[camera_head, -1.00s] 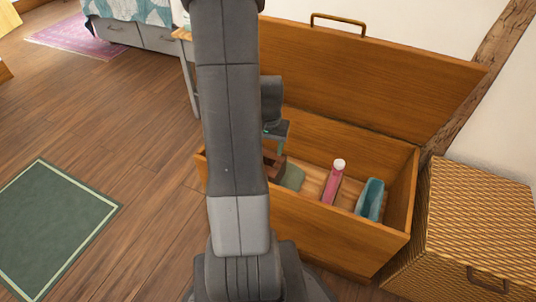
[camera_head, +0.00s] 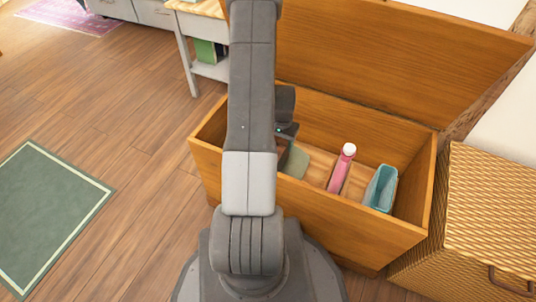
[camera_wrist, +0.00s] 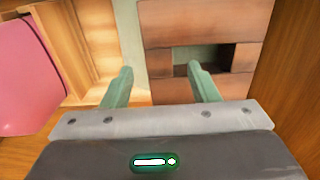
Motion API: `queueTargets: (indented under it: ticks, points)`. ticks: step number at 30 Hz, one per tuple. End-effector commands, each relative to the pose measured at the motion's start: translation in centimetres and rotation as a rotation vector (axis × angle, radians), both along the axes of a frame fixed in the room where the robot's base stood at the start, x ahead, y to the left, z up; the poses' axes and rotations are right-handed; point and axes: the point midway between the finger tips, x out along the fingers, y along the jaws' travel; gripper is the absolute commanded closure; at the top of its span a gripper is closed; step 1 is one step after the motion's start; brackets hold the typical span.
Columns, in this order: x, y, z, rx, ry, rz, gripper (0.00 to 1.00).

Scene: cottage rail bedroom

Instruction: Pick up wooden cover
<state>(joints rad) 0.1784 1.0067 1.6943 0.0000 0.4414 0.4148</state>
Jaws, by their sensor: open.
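The wooden cover (camera_wrist: 200,24) is a brown, planked box with a rectangular opening in its face. It fills the upper right of the wrist view. In the head view my arm hides it. My gripper (camera_wrist: 162,80) is open, with two green fingers pointing towards the cover. The right finger overlaps the cover's opening in the picture; I cannot tell whether it is inside. Nothing is held. In the head view my gripper (camera_head: 287,134) is low inside the open wooden chest (camera_head: 300,205).
A pink bottle (camera_head: 341,170) and a teal container (camera_head: 381,188) stand in the chest, right of a grey-green item (camera_head: 295,160). The raised lid (camera_head: 400,60) is behind. A wicker box (camera_head: 490,220) stands at the right. The floor at left is open, with a green rug (camera_head: 50,210).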

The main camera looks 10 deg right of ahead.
Motion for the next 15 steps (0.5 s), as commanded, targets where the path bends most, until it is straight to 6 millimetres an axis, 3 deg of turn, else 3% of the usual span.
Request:
queueTargets:
  ticks: [7, 15]
  points:
    - [-0.1, 0.0, -1.6, 0.0, 0.0, 0.0, 0.46]
    - [-0.3, 0.1, -5.6, 0.0, 0.002, 0.0, 0.46]
